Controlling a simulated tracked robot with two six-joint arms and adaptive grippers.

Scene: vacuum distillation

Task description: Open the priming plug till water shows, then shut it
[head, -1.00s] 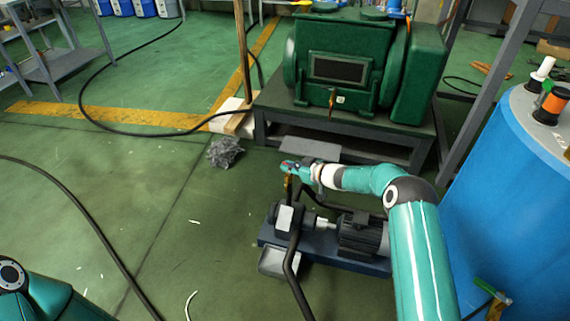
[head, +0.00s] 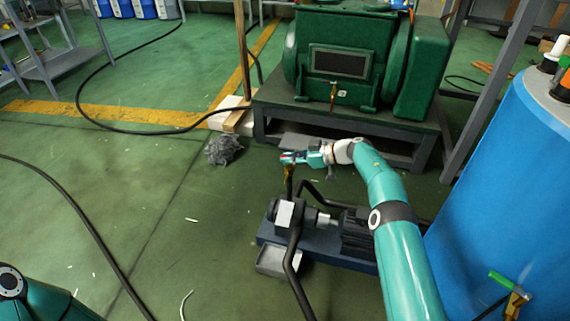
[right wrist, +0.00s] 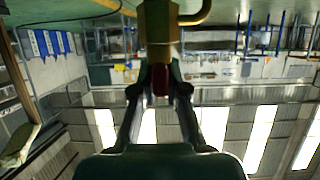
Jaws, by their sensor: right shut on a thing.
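The small pump (head: 284,214) sits on its dark blue base. A dark pipe rises from it to a brass fitting (head: 289,172). My right gripper (head: 288,158) is at the top of that fitting, reaching in from the right. In the right wrist view the brass fitting (right wrist: 158,30) stands between and beyond my fingers. A dark red piece, apparently the priming plug (right wrist: 160,80), sits between the fingertips, and the gripper is shut on it. I see no water at the fitting. My left gripper is out of view; only part of my left arm shows at bottom left.
The pump's motor (head: 357,232) is partly behind my right arm. A grey tray (head: 271,262) lies in front of the pump. A large green machine (head: 345,65) stands behind on a bench. A blue tank (head: 510,190) is at right. A black hose (head: 80,215) crosses the open floor at left.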

